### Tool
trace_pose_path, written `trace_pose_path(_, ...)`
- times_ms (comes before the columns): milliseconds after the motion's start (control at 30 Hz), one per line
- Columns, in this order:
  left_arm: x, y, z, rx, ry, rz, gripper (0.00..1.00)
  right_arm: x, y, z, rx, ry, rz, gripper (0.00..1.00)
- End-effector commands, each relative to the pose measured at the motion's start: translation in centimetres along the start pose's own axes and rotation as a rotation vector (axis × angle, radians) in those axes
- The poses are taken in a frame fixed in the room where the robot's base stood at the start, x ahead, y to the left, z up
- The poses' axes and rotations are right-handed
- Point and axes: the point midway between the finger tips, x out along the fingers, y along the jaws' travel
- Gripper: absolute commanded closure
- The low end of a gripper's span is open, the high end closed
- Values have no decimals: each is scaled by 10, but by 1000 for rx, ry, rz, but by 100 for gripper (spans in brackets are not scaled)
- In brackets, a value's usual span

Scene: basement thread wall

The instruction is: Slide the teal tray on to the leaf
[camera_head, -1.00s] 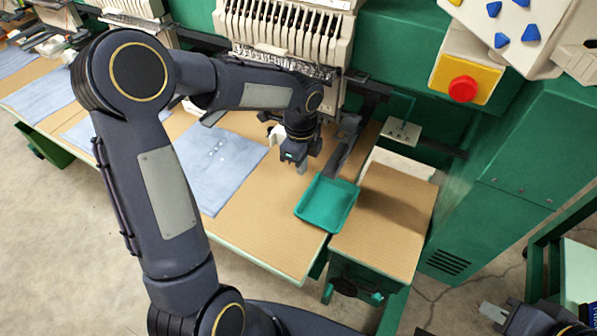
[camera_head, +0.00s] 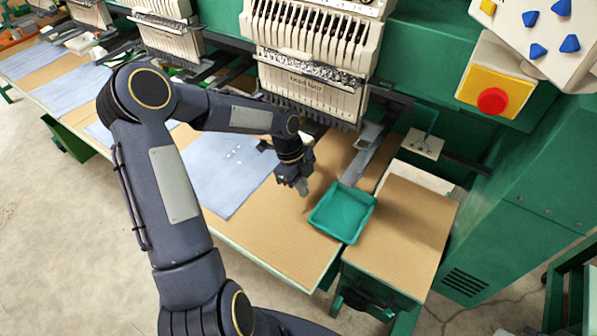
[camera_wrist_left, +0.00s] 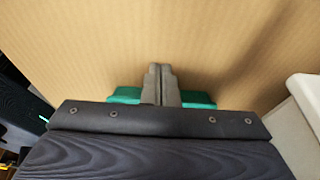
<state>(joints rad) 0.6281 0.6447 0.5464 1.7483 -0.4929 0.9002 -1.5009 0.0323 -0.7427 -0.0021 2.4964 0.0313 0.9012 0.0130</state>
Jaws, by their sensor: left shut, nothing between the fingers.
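The teal tray (camera_head: 340,213), shallow and square with a raised rim, lies near the front right end of the tan table. Its right side is at the seam with the leaf, and I cannot tell whether it overlaps it. The leaf (camera_head: 412,238) is the separate tan board on the right, with bare top. My left gripper (camera_head: 303,191) points down just left of the tray, shut and empty. In the left wrist view its fingers (camera_wrist_left: 162,84) are together over tan surface, with teal patches on both sides. Contact with the tray cannot be told. My right gripper is out of view.
A grey machine arm (camera_head: 365,152) reaches over the table just behind the tray. Blue cloth (camera_head: 225,170) lies left of the gripper. The embroidery head (camera_head: 310,75) hangs behind. A control box with a red button (camera_head: 492,101) is at upper right.

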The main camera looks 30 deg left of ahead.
Motion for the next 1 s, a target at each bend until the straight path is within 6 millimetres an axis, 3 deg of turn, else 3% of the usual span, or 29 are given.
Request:
trace_pose_path(67,16,1,-2,3,3,5,100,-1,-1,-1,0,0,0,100)
trace_pose_path(300,21,0,-34,4,1,0,100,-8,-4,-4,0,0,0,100)
trace_pose_path(800,25,0,-40,2,-1,0,100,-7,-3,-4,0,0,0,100)
trace_pose_path(1000,34,0,-64,5,-1,0,100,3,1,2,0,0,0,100)
